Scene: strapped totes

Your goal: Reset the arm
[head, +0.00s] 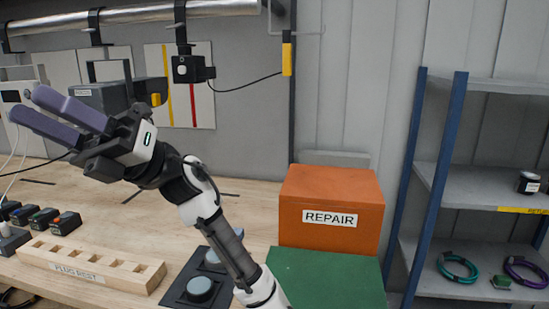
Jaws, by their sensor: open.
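My gripper (52,112) is raised at the left of the head view, above the wooden workbench (250,205). Its two purple-grey fingers point to the upper left, with a gap between them. It is open and nothing shows between the fingers. My arm rises from the bottom middle of the picture and leans to the left. The gripper and wrist hide part of the wall and the back of the bench.
A plug rest block (90,262), several dark plugs (65,222) and a dark pad with round discs (200,289) lie on the bench. Blue-posted shelves (455,180) stand right. A camera (190,69) hangs above.

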